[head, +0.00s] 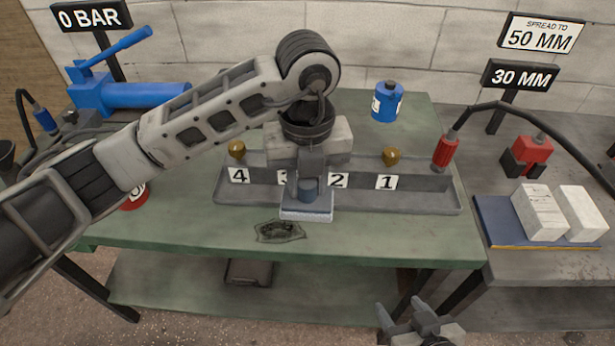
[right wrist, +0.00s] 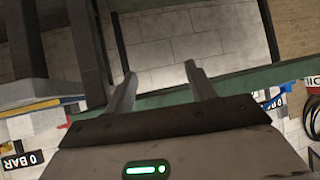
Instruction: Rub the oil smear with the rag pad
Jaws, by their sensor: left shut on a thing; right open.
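My left gripper (head: 308,180) points down and is shut on that grip. The pad looks level, in front of the numbered tray; I cannot tell whether it touches the bench. The oil smear (head: 280,231) is a dark, irregular patch on the green bench top (head: 180,222), just in front and to the left of the pad. My right gripper (head: 405,318) is open and empty, low in front of the bench. Its two fingers also show in the right wrist view (right wrist: 163,82).
The grey tray (head: 430,203) with number cards and brass knobs runs behind the pad. A blue canister (head: 387,102) stands behind it. A blue pump (head: 130,95) is at the left. A side bench holds pale blocks (head: 538,212) and a red tool (head: 530,152). The front-right bench top is clear.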

